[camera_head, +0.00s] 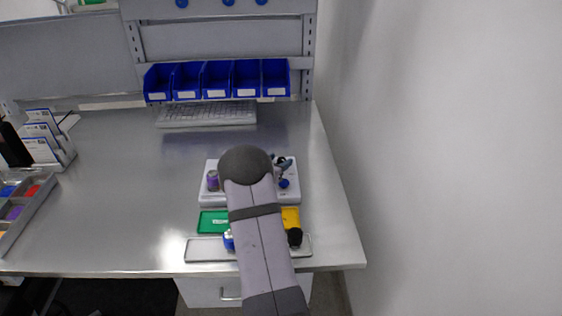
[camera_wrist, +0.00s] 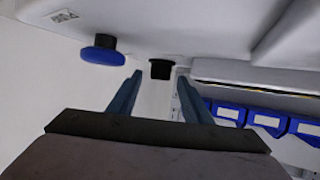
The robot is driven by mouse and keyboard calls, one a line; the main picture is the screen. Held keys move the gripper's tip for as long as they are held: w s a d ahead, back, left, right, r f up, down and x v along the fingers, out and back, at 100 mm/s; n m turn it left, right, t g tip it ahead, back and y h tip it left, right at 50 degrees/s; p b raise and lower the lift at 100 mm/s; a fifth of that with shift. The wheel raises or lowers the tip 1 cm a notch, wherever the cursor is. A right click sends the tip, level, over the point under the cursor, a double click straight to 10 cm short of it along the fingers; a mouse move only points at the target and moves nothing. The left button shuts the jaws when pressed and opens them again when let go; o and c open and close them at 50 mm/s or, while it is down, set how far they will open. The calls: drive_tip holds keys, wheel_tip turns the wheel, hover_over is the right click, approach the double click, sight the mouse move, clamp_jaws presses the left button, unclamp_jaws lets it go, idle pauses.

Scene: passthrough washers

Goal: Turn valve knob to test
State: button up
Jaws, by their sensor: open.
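A white fixture (camera_head: 208,196) lies on the bench, with a round blue knob (camera_head: 284,183) at its right side. In the wrist view, a round blue knob (camera_wrist: 100,51) on a dark stem stands out from a white surface at upper left. A small black block (camera_wrist: 160,68) shows between the fingertips, apparently beyond them. My gripper (camera_wrist: 160,78) is open, its two dark blue fingers apart with nothing held. The blue knob lies left of the left finger, outside the jaws. In the head view my arm hides the middle of the fixture and most of the gripper.
A green tray (camera_head: 212,222) and a yellow tray (camera_head: 291,218) lie in front of the fixture. A purple-marked cylinder (camera_head: 213,180) stands on its left side. Blue bins (camera_head: 217,81) hang behind a keyboard (camera_head: 206,114).

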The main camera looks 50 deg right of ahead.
drive_tip(key=shift+b+v, duration=0.45)
drive_tip(key=shift+v, duration=1.9)
drive_tip(key=shift+r, duration=0.1)
